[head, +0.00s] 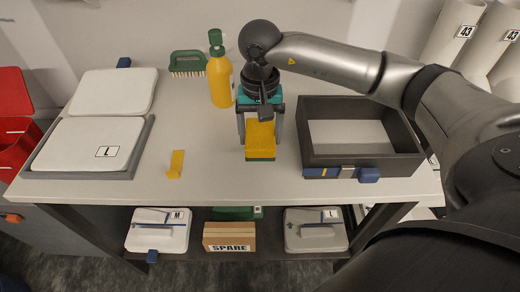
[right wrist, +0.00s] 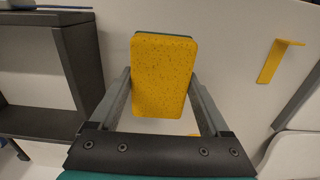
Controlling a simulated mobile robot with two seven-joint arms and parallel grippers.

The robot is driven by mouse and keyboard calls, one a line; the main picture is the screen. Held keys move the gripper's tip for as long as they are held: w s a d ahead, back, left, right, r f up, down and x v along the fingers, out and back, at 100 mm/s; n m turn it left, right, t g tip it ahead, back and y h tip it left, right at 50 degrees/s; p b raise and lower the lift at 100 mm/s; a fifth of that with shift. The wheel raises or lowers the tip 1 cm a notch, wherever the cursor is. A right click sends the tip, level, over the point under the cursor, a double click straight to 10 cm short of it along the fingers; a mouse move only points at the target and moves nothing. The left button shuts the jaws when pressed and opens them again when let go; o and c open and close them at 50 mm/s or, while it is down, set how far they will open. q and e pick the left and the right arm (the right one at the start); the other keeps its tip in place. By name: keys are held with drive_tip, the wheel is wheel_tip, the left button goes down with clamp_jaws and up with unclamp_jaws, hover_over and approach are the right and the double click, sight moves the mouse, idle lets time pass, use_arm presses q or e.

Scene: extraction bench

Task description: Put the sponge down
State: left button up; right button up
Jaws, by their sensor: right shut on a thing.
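The sponge (head: 260,141) is a yellow block with a green layer on its underside. My right gripper (head: 260,128) is shut on it, with one finger on each side, near the middle of the bench. The sponge also shows between the fingers in the right wrist view (right wrist: 165,75), its speckled yellow face toward the camera. I cannot tell whether its underside touches the bench top (head: 215,165). My left gripper is not in view.
A dark open tray (head: 408,165) stands right of the sponge. A yellow bracket (head: 176,164) stands to its left. A yellow bottle (head: 220,82) and a green brush (head: 187,63) are behind. Lidded boxes (head: 90,145) fill the left end. The bench front is clear.

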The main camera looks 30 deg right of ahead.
sight(260, 133)
drive_tip(key=shift+f+b, duration=0.3)
drive_tip(key=shift+f, duration=2.2)
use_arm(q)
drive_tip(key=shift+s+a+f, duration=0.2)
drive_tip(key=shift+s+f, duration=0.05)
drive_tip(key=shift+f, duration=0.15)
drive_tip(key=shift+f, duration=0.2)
use_arm(e)
drive_tip(key=shift+f, duration=0.15)
drive_tip(key=o, duration=1.2)
drive_tip(key=shift+c, duration=0.2)
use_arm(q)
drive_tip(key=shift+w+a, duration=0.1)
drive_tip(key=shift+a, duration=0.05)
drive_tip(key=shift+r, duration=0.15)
use_arm(e)
drive_tip(key=shift+r, duration=0.4)
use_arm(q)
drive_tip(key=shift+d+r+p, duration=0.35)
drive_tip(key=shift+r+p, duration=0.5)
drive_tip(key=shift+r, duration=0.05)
use_arm(e)
wheel_tip(260, 133, up, 12)
drive_tip(key=shift+f, duration=0.15)
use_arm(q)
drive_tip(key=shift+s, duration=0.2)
use_arm(e)
drive_tip(key=shift+f, duration=0.1)
